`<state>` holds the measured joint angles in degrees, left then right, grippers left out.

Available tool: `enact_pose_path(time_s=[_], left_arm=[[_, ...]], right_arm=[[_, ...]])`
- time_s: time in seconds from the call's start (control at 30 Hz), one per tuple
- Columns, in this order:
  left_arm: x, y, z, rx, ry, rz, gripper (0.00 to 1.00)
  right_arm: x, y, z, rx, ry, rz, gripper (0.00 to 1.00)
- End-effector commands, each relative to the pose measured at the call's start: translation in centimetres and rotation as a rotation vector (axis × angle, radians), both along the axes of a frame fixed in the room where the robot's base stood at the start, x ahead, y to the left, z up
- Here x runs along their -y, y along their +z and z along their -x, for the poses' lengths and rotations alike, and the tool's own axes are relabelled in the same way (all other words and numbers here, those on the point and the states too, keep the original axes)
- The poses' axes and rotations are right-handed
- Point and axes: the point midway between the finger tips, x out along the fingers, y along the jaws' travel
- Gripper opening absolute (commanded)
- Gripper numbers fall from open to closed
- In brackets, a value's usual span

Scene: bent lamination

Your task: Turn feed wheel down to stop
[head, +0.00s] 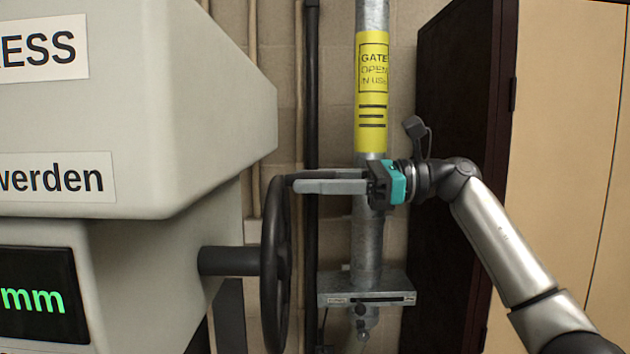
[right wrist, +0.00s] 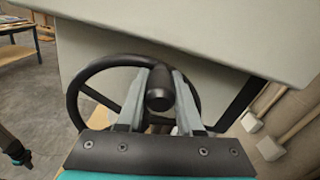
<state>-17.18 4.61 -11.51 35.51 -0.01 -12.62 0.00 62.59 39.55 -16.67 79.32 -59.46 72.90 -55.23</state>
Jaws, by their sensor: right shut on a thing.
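The feed wheel (head: 270,285) is a black handwheel seen nearly edge-on in the head view, on a dark shaft at the side of the pale machine. In the right wrist view its round rim (right wrist: 73,100) and spokes show behind my fingers. My right gripper (head: 296,183) reaches in from the right at the top of the wheel. It is shut on the wheel's black handle (right wrist: 159,98), which sits between the two grey fingers (right wrist: 160,82). The fingers partly hide the rim. No stop mark can be made out.
The pale machine body (head: 190,110) fills the left, with a display (head: 40,295) showing green "mm". Behind my gripper stands a metal post with a yellow sign (head: 371,90) and a grey box (head: 340,291) below. A dark cabinet (head: 455,70) stands at right.

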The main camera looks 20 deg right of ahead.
Motion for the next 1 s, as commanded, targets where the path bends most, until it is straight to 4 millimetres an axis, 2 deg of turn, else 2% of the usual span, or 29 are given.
enact_pose_path(time_s=[0.77, 1.0], left_arm=[[0.01, 0.01, -0.01, 0.001, 0.000, 0.000, 0.00], [0.01, -0.80, -0.01, 0.001, 0.001, 0.000, 0.00]], right_arm=[[0.05, 0.09, 0.02, 0.002, -0.001, 0.000, 0.00], [-0.07, 0.00, 0.44, 0.037, -0.001, 0.009, 0.00]])
